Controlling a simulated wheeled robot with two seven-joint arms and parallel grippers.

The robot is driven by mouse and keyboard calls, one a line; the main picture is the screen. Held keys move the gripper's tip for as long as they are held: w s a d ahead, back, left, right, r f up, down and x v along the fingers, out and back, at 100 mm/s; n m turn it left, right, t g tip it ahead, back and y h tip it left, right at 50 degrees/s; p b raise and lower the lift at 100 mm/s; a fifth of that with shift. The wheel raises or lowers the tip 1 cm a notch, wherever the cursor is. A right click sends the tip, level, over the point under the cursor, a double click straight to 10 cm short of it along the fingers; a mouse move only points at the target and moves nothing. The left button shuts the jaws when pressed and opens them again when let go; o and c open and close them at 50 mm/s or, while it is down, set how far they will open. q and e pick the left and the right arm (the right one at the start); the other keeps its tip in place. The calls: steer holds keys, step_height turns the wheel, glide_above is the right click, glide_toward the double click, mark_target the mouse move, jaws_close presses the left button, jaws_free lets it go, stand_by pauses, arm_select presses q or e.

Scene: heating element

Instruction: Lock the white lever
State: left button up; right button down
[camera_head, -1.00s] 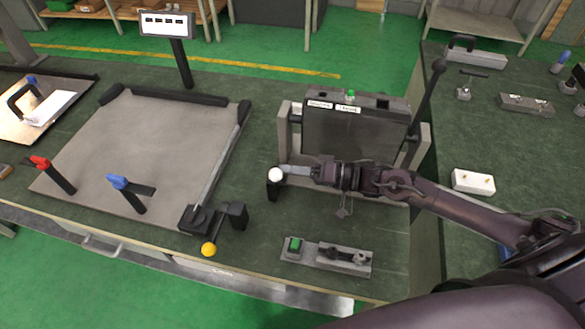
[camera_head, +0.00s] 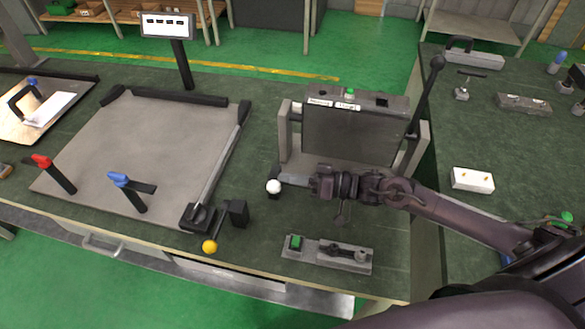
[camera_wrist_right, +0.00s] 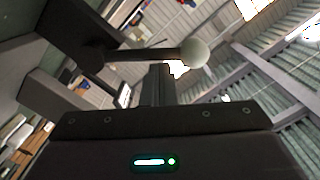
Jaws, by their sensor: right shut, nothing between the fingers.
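The white lever has a white ball knob (camera_head: 274,187) on a dark mount, left of the grey fixture with the dark upright panel. In the right wrist view its white ball (camera_wrist_right: 194,53) sits at the end of a dark rod running sideways from a black block. My right gripper (camera_head: 289,180) is shut and empty, with its fingertips close beside the knob on the right. In the wrist view the shut fingers (camera_wrist_right: 159,85) point up to just below the rod; I cannot tell whether they touch. My left gripper is not in view.
The grey fixture (camera_head: 350,135) stands just behind my right gripper, with a tall black lever on its right. A yellow-knobbed lever (camera_head: 209,246) is at front left. A box with a green button (camera_head: 327,253) lies in front. Red- and blue-handled clamps stand farther left.

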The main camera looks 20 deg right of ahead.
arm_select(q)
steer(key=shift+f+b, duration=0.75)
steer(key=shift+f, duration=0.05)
arm_select(e)
steer(key=f+n, duration=0.1)
steer(key=s+a+f+n, duration=0.1)
steer(key=n, duration=0.1)
steer(key=s+f+n, duration=0.1)
steer(key=n, duration=0.1)
steer(key=shift+s+a+f, duration=0.1)
steer(key=shift+a, duration=0.15)
steer(key=shift+s+f, duration=0.1)
steer(key=shift+f, duration=0.05)
